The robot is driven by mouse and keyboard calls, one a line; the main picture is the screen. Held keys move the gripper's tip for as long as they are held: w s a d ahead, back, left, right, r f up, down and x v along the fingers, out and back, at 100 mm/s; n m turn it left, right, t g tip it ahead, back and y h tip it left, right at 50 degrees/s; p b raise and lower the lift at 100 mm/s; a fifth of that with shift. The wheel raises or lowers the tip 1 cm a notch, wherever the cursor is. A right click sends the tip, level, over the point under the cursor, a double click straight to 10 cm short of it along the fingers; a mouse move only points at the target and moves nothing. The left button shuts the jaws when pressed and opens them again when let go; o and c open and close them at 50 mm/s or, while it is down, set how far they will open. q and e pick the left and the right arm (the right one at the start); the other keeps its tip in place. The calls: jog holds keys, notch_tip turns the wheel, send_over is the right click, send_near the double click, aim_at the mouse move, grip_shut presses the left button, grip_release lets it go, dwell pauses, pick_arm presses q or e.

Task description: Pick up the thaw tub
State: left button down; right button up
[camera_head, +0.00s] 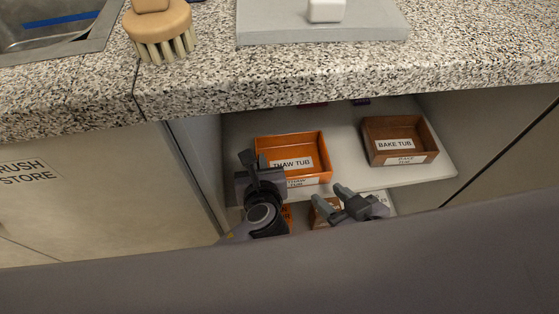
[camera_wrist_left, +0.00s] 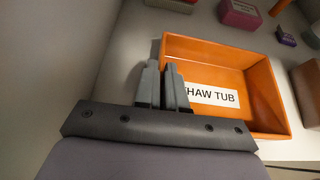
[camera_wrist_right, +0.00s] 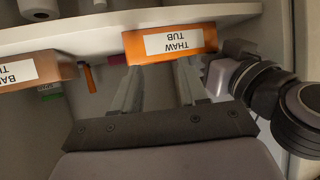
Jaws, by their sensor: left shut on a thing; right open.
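The thaw tub (camera_head: 317,147) is an open orange box with a white label, on the cabinet shelf; it also shows in the left wrist view (camera_wrist_left: 265,95). My left gripper (camera_head: 253,165) is at the tub's left side. In the left wrist view its fingers (camera_wrist_left: 164,75) are shut on the tub's left wall, one finger inside and one outside. My right gripper (camera_head: 331,195) is open and empty, in front of the shelf near the tub's front right corner. In the right wrist view, its fingers (camera_wrist_right: 157,75) point toward the tub's labelled front (camera_wrist_right: 172,41), apparently without holding it.
A brown bake tub (camera_head: 399,141) stands on the shelf (camera_head: 345,160) to the right, with a gap between the tubs. The granite counter (camera_head: 330,80) overhangs above. The cabinet's left wall (camera_head: 196,160) is close to my left gripper. Small boxes (camera_wrist_left: 240,13) lie deeper on the shelf.

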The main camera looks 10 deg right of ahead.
pick_arm(q)
jog(key=shift+r, duration=0.35)
notch_tip(320, 180, up, 3)
jog(key=shift+f+p, duration=0.1)
jog(key=shift+p, duration=0.9)
notch_tip(320, 180, up, 6)
jog(key=p, duration=0.2)
jog(key=shift+f+p, duration=0.1)
jog(key=shift+p, duration=0.2)
jog(key=shift+r, duration=0.35)
pick_arm(e)
jog(key=d, duration=0.1)
jog(key=s+d+f, duration=0.1)
jog(key=d+m+h, duration=0.1)
jog(key=shift+s+d+f+g, duration=0.1)
jog(key=shift+s+f+g, duration=0.15)
jog(key=shift+g, duration=0.15)
